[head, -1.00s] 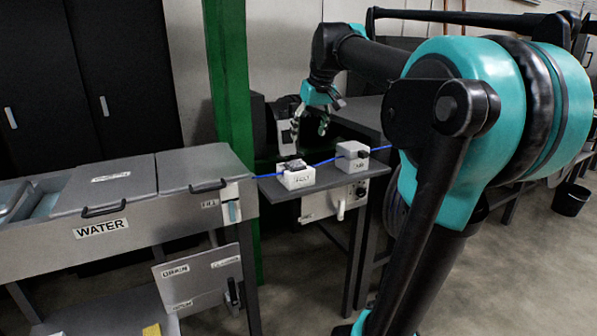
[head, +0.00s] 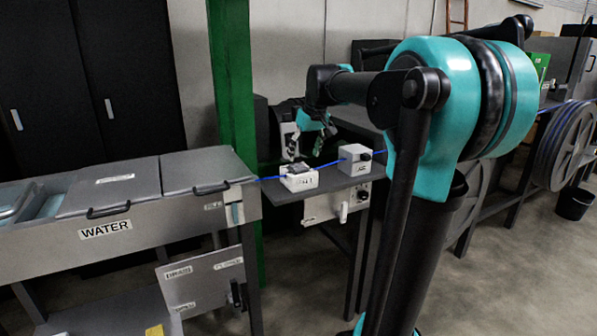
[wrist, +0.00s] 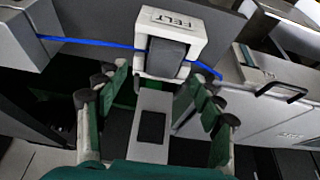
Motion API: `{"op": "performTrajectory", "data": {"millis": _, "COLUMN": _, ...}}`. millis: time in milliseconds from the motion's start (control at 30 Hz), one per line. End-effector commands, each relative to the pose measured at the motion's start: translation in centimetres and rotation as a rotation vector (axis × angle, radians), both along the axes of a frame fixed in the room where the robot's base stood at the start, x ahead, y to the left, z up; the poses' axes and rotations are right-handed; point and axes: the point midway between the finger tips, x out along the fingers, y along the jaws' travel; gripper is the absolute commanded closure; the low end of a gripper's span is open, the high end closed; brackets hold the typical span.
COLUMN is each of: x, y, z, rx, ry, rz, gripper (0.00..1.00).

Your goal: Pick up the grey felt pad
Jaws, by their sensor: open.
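The grey felt pad (wrist: 166,58) is a dark grey piece seated in the front of a white block (wrist: 171,22) labelled FELT. In the head view the pad (head: 298,168) shows as a dark patch on top of the white block (head: 300,183), on a small grey shelf. My gripper (head: 305,145) is just above and behind the block in the head view. In the wrist view my gripper (wrist: 156,90) has its green-padded fingers spread apart, with nothing between them and the pad beyond the tips.
A blue cable (head: 328,163) runs through the FELT block to a second white block (head: 355,158) on the shelf (head: 328,183). The grey WATER trough (head: 150,227) stands at left. A green post (head: 232,100) rises behind the shelf.

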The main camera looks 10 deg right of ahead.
Motion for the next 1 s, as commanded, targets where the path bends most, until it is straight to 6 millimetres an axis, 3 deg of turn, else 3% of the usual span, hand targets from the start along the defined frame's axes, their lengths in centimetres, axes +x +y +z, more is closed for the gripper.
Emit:
{"op": "performTrajectory", "data": {"millis": 400, "x": 1.7, "y": 1.3, "z": -4.1, "rx": 0.0, "ry": 0.0, "rz": 0.001, "gripper": 0.33}}
{"op": "performTrajectory", "data": {"millis": 733, "x": 2.0, "y": 1.3, "z": -4.9, "rx": 0.0, "ry": 0.0, "rz": 0.0, "gripper": 0.33}}
{"op": "performTrajectory", "data": {"millis": 1000, "x": 2.0, "y": 1.3, "z": -4.9, "rx": 0.0, "ry": 0.0, "rz": 0.0, "gripper": 0.65}}
